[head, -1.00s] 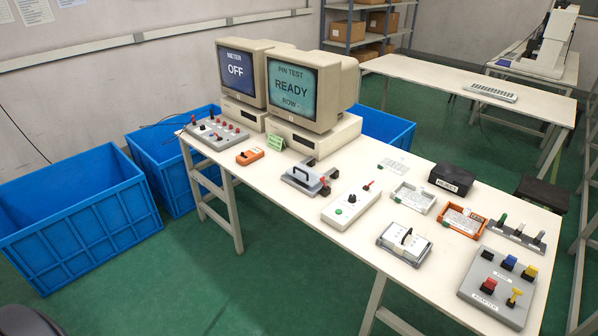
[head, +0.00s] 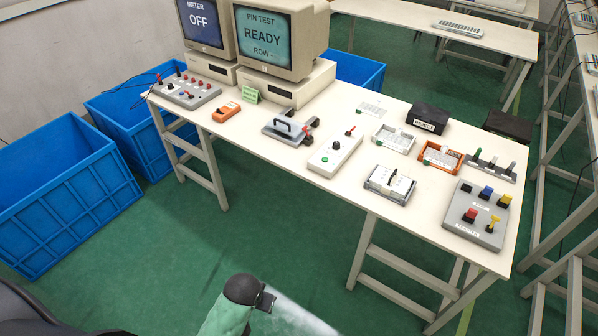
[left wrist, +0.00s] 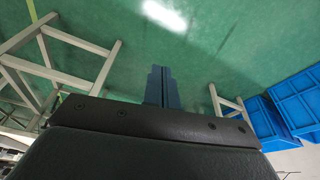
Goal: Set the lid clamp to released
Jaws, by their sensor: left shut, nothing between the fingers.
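A grey fixture with a black-handled lid (head: 284,128) stands on the white table, left of the middle. A small clamp (head: 313,123) with a red-tipped part sits at its right end; its exact position is too small to tell. My left gripper (head: 267,300) is low in front of the table, over the green floor, well apart from the fixture. Its fingers (left wrist: 162,88) are shut and empty in the left wrist view, with only floor beyond them. My right gripper is not in view.
A control box (head: 335,153) with a green button and red lever stands right of the fixture. A test lid tray (head: 390,184) and adapter panel (head: 478,213) stand further right. Monitors (head: 275,40) stand behind. Blue crates (head: 62,205) stand left. Floor before the table is clear.

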